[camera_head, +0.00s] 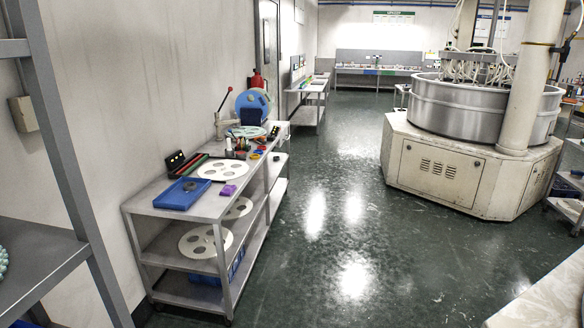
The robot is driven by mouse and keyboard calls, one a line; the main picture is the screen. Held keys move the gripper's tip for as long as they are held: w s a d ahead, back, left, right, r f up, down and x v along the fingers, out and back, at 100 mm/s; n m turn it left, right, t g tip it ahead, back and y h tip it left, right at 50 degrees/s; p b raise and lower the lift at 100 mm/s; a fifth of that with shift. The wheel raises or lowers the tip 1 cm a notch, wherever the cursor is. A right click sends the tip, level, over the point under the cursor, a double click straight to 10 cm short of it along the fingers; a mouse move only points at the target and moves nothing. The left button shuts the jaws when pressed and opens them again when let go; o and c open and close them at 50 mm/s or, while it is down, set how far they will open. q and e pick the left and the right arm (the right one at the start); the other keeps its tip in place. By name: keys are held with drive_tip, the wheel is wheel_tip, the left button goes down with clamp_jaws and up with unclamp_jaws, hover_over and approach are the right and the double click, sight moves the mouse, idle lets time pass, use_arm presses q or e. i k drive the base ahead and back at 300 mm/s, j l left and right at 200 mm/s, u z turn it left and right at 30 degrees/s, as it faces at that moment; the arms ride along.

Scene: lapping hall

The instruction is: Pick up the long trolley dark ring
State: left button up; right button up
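A long grey metal trolley (140,203) with several shelves stands along the left wall. On its top, a small dark round piece (190,186) lies in a blue tray (172,199) at the near end. It may be the dark ring, but it is too small to see a hole. Other small dark pieces (274,131) are at the far end of the top, and their shape is unclear. Neither of my grippers is in view.
White discs with holes (236,167), a purple block (228,190) and a lever press (221,120) share the trolley. A grey rack (75,150) stands at the near left. A big round machine (450,160) stands right. Open green floor (330,230) lies between.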

sight(190, 187)
drive_tip(key=i+z, duration=0.25)
drive_tip(key=i, duration=1.4)
drive_tip(key=i+u, duration=0.15)
drive_tip(key=i, duration=0.4)
drive_tip(key=i+l+u, duration=0.2)
drive_tip(key=i, duration=0.35)
drive_tip(key=i+l+u, duration=0.15)
drive_tip(key=i, duration=0.4)
